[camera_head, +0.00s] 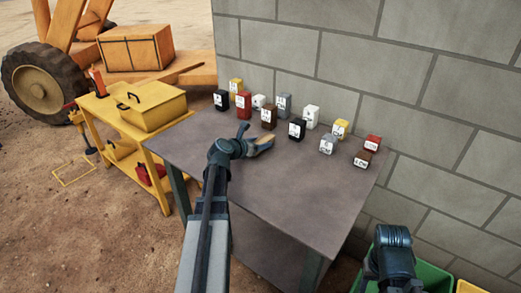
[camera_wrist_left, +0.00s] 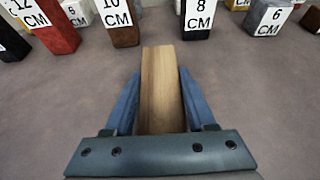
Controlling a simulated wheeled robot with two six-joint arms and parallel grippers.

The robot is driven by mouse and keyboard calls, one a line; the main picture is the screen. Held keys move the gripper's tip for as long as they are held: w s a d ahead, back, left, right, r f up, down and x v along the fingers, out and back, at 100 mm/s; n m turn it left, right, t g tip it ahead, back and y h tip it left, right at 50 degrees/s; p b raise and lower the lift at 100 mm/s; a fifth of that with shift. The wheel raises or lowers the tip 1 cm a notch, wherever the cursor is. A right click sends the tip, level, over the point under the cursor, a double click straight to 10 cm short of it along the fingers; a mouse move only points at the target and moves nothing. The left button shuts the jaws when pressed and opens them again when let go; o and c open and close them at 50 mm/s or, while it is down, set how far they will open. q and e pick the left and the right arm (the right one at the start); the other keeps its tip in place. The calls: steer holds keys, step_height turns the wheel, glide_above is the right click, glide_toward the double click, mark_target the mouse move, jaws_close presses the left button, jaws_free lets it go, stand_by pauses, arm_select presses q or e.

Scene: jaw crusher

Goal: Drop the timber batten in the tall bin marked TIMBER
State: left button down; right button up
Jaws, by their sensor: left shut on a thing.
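The timber batten (camera_wrist_left: 160,88) is a light brown wooden piece. In the left wrist view it lies between the two blue fingers of my left gripper (camera_wrist_left: 158,100) and sticks out past their tips. In the head view my left gripper (camera_head: 261,147) is over the grey table top, shut on the batten, of which only a small tan part (camera_head: 265,141) shows. My right arm (camera_head: 391,258) is at the lower right, over the bins; its fingers do not show. No bin marked TIMBER can be read.
Several small labelled blocks (camera_head: 297,129) stand along the back of the table (camera_head: 290,190), before a block wall (camera_head: 350,60). A green bin (camera_head: 432,279) and a yellow edge (camera_head: 467,287) show at lower right. A yellow cart (camera_head: 130,130) with a toolbox (camera_head: 152,105) stands left.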

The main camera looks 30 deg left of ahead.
arm_select(q)
steer(key=shift+f, duration=0.65)
steer(key=shift+r, duration=0.15)
steer(key=shift+c, duration=1.1)
jaws_free()
